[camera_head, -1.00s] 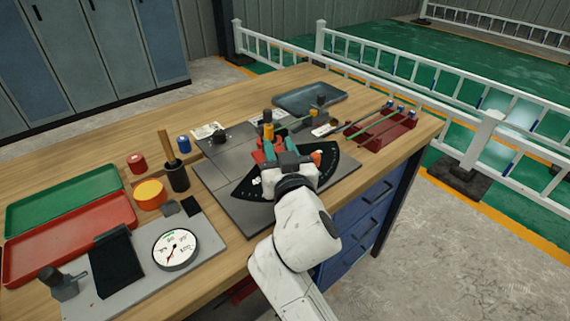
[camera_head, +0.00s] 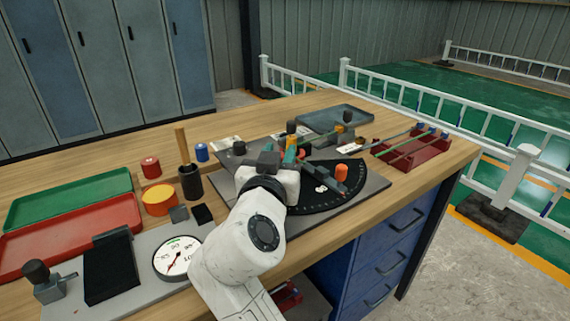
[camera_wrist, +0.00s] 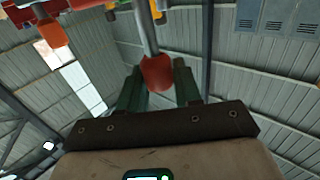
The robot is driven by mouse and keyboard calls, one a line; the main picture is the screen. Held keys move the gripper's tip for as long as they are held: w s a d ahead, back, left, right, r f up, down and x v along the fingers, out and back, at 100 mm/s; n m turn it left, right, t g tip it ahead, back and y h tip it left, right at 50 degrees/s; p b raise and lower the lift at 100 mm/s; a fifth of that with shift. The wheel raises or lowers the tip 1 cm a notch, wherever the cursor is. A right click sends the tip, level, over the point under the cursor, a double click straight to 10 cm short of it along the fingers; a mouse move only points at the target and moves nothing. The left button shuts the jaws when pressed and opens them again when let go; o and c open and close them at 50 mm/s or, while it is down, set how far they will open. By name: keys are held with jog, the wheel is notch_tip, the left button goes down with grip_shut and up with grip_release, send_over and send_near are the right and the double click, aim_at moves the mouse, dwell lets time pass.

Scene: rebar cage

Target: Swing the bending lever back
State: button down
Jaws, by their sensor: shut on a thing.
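The bending lever (camera_wrist: 147,30) shows in the wrist view as a grey bar with a red-orange grip at its end. The green fingers of my gripper (camera_wrist: 160,88) are shut on that grip, one on each side. In the head view my gripper (camera_head: 284,158) is over the left part of the black fan-shaped angle plate (camera_head: 312,200) of the bender. The lever itself is mostly hidden there behind my wrist. An orange knob (camera_head: 341,171) stands on the plate to the right of my gripper, apart from it.
A black cup with a wooden handle (camera_head: 191,184) and an orange disc (camera_head: 159,200) stand left of my arm. A dial gauge (camera_head: 177,258) lies near the front. A blue-grey tray (camera_head: 330,118) is behind; a dark red rack (camera_head: 412,150) with rods is right.

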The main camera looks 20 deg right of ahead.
jog(key=shift+w+a, duration=0.1)
jog(key=shift+a, duration=0.1)
dwell(0.3)
jog(key=c, duration=0.9)
grip_release()
jog(key=v, duration=1)
jog(key=shift+s+a, duration=0.25)
jog(key=shift+s, duration=0.1)
